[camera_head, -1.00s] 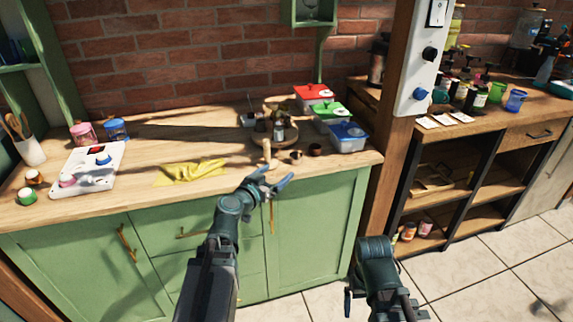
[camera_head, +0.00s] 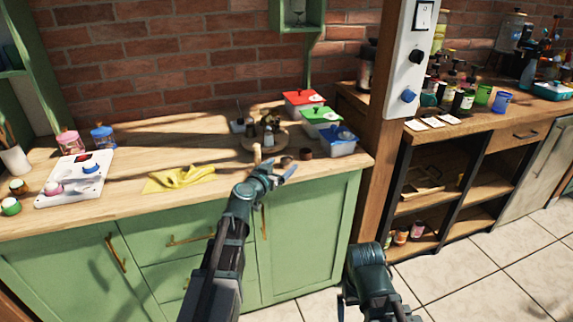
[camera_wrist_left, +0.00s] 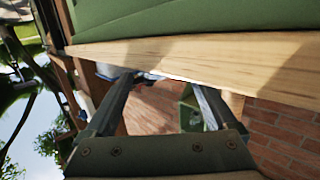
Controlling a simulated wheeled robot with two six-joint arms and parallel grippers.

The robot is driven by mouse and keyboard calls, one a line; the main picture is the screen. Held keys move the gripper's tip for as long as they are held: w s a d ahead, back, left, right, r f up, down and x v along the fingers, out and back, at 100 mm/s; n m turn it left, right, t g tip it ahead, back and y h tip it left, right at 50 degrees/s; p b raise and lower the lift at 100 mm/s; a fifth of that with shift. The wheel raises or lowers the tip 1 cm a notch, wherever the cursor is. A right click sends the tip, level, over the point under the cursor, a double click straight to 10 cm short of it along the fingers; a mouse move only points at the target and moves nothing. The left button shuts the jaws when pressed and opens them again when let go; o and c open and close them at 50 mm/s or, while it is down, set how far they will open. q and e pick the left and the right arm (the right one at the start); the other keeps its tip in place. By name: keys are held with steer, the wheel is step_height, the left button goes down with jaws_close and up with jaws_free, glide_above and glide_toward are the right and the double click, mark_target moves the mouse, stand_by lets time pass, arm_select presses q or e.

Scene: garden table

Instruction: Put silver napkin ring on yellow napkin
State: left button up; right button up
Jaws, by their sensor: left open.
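A crumpled yellow napkin (camera_head: 180,178) lies on the wooden counter, left of the middle in the head view. I cannot clearly make out a silver napkin ring. Two small round items stand right of my left gripper: a dark one (camera_head: 287,160) and a brown one (camera_head: 305,154); either is too small to identify surely. My left gripper (camera_head: 277,172) is open in front of the counter's edge, right of the napkin. In the left wrist view its fingers (camera_wrist_left: 165,82) are spread with nothing held.
A wooden upright item (camera_head: 257,155) stands just behind the left gripper. Red (camera_head: 303,103), green (camera_head: 322,122) and blue-lidded (camera_head: 341,142) containers stand at right. A white board (camera_head: 72,190) lies at left. Bare counter surrounds the napkin.

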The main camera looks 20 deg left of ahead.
mark_target(284, 164)
arm_select(q)
steer(key=x, duration=0.4)
steer(key=shift+w+b, duration=0.2)
steer(key=shift+b, duration=0.1)
steer(key=shift+s, duration=0.1)
steer(key=c, duration=1.4)
